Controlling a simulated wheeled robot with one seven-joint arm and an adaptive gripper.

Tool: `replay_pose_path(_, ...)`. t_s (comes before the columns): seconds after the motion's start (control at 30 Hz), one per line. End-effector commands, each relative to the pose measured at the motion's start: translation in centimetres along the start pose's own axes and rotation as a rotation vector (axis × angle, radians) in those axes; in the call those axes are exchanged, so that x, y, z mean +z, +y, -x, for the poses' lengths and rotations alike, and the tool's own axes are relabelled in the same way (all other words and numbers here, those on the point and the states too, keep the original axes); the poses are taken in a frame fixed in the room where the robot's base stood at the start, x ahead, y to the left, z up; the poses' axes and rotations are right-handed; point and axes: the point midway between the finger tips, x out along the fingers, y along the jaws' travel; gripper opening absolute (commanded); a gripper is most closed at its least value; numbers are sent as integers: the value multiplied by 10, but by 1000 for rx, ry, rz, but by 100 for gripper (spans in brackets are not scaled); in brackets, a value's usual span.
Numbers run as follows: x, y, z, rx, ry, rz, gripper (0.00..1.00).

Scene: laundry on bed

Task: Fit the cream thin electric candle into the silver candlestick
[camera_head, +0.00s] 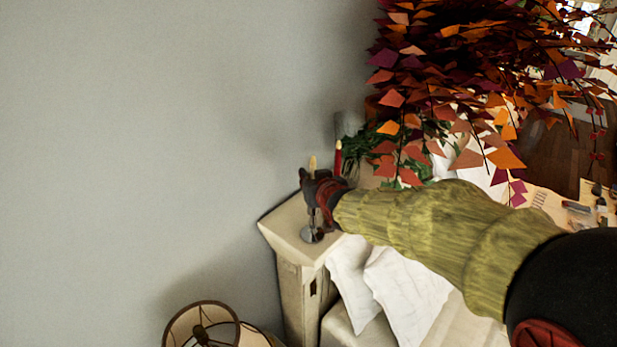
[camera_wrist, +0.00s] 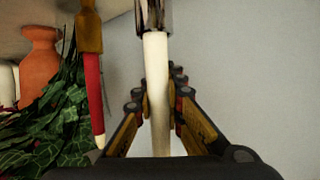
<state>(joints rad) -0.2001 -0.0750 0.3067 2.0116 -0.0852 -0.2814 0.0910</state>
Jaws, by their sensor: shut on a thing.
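My gripper (camera_head: 318,186) is at the corner of the cream cabinet top, shut on the cream thin electric candle (camera_head: 312,162), whose upper end sticks out above it. In the wrist view, which looks upside down, the candle (camera_wrist: 156,72) runs between the two fingers of my gripper (camera_wrist: 158,95). Its far end meets the silver candlestick (camera_wrist: 154,16), in line with it. I cannot tell how deep it sits in the socket. In the head view the candlestick's round base (camera_head: 312,236) stands upright on the cabinet top, its upper part hidden by my gripper.
A red candle (camera_wrist: 94,90) in a brass-coloured holder (camera_wrist: 89,25) stands beside them, near green ivy (camera_wrist: 60,125) and a terracotta vase (camera_wrist: 39,60). Orange foliage (camera_head: 470,70) hangs at the right. A lampshade (camera_head: 202,325) is below; the grey wall is close behind.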

Motion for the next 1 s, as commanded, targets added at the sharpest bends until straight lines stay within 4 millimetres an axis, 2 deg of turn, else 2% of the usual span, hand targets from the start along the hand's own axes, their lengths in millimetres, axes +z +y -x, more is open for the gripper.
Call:
replay_pose_path(0.13, 2, 0, -1, 0, 0, 0, 0)
replay_pose_path(0.17, 2, 0, -1, 0, -1, 0, 11)
replay_pose_path(0.5, 1, 0, 0, 0, -1, 0, 30)
replay_pose_path(0.87, -1, 0, 0, 0, -1, 0, 30)
replay_pose_path(1.0, 0, 0, 14, 0, 2, 0, 30)
